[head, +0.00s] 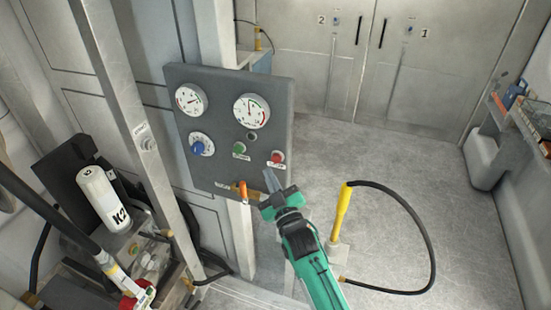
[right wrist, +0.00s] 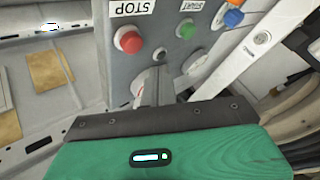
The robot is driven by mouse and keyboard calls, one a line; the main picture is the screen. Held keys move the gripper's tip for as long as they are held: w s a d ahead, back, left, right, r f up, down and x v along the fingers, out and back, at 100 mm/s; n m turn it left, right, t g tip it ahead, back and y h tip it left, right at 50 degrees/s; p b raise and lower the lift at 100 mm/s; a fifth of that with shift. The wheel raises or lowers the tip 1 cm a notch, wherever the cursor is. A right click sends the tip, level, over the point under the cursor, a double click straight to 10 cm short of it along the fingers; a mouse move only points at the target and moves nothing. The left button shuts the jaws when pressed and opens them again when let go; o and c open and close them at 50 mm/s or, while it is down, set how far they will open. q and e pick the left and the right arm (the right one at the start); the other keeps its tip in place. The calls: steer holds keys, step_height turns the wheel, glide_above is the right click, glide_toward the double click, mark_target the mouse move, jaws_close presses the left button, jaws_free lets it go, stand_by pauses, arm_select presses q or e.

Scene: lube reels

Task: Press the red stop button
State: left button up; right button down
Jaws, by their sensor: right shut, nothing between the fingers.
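The red stop button (head: 277,157) sits at the lower right of the dark grey control panel (head: 220,125) in the head view. In the right wrist view the red stop button (right wrist: 128,39) is at the top, beside a label reading STOP. My right gripper (head: 270,176) is shut and empty, its fingertips just below and slightly left of the button in the head view. In the right wrist view its fingers (right wrist: 156,85) point at the panel below the button; I cannot tell whether they touch it. My left gripper is not in view.
A yellow-handled hose tool (head: 341,210) stands at right. A post (head: 135,120) rises left of the panel.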

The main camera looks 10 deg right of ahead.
steer(key=shift+s+a, duration=0.35)
steer(key=shift+s, duration=0.2)
steer(key=shift+s+a, duration=0.3)
steer(key=shift+s, duration=0.25)
steer(key=shift+f, duration=0.1)
